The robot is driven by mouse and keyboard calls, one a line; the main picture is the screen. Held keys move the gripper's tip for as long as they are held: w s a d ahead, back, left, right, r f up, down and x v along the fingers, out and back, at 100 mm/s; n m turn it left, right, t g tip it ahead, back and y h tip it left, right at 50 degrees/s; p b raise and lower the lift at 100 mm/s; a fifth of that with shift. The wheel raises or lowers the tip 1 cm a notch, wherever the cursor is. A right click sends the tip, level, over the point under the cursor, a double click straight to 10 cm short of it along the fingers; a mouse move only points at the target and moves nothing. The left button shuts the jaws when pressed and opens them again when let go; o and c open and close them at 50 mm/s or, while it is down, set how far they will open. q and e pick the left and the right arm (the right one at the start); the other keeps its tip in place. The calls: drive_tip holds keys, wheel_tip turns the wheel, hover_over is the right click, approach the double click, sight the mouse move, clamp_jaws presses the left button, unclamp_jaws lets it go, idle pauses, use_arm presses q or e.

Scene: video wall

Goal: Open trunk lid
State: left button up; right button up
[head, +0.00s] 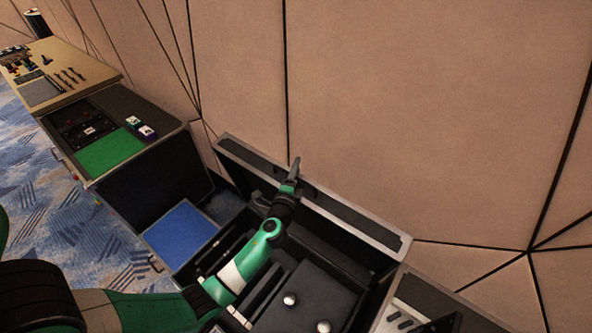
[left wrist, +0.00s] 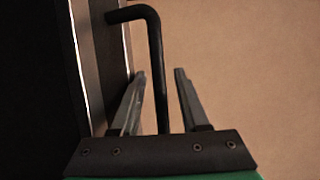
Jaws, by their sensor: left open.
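The trunk (head: 283,252) is a dark case with metal edging, and its inside is exposed. Its lid (head: 365,226) stands raised along the back, near the wall, seen mostly from its top edge. My left gripper (head: 292,172) is at the lid's upper edge, with its arm reaching across the trunk. In the left wrist view, the gripper (left wrist: 160,74) is open, with a bent black handle (left wrist: 158,50) between its fingers. The fingers look apart from the handle. The lid's dark panel (left wrist: 92,60) is at left there. My right gripper is out of view.
A case with a green panel (head: 110,152) and a tan-topped case (head: 75,90) stand at left. A blue panel (head: 181,233) lies beside the trunk. A panelled wall (head: 420,100) rises close behind. Another case (head: 425,295) adjoins at lower right.

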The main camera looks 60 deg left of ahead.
use_arm(q)
drive_tip(key=shift+c, duration=0.3)
clamp_jaws()
idle(0.6)
drive_tip(key=shift+d, duration=0.1)
idle(0.4)
